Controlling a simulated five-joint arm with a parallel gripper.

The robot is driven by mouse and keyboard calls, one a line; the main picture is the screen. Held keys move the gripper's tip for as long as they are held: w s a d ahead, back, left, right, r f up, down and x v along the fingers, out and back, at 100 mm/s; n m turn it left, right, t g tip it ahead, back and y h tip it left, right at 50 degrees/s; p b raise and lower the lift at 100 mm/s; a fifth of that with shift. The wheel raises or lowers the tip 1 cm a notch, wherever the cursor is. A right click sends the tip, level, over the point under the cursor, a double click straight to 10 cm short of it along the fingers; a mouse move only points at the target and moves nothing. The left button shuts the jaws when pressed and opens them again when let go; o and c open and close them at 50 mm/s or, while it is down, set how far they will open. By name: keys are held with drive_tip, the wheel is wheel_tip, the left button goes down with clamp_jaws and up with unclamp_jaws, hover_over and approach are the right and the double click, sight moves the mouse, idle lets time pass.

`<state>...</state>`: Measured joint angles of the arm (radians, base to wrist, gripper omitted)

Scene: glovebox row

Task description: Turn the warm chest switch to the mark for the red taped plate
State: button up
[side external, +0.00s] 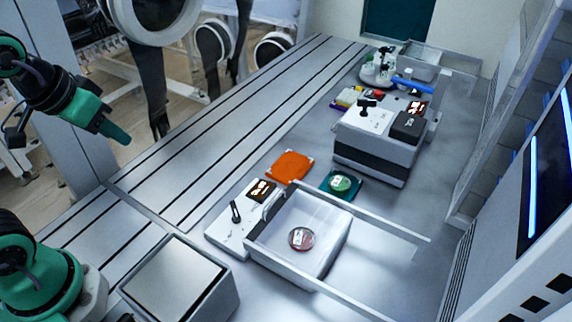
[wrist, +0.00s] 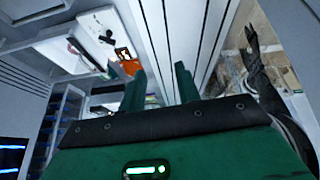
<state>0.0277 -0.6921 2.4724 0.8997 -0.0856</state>
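My gripper (side external: 118,135) hangs in the air at the left, well away from both chests. In the wrist view its two green fingers (wrist: 160,68) stand apart with nothing between them. A near white chest (side external: 226,238) has a black lever switch (side external: 235,212) beside a small dark display (side external: 262,190). A farther white chest (side external: 372,150) has a black knob (side external: 367,105) and another display (side external: 417,107). I cannot tell which is the warm one, nor read the switch marks. A round plate with red (side external: 301,238) lies in the near chest's clear-walled tray.
A green-lidded plate (side external: 340,183) sits on a teal mat (side external: 353,197). An orange mat (side external: 290,166) lies beside the near chest. A black box (side external: 408,127) is on the far chest. A grey-topped block (side external: 175,278) stands in front. The slotted bench strip (side external: 215,140) is clear.

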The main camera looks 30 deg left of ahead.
drive_tip(key=shift+s+a+m, duration=0.3)
drive_tip(key=shift+s, duration=0.15)
drive_tip(key=n+g, duration=0.5)
drive_tip(key=n, duration=0.6)
hover_over(234, 208)
wheel_tip(234, 208, down, 12)
drive_tip(key=shift+d+f, duration=0.1)
drive_tip(key=shift+f+m, duration=0.1)
drive_tip(key=shift+m, duration=0.2)
drive_tip(key=shift+f, duration=3.8)
drive_tip(key=shift+c, duration=0.4)
clamp_jaws()
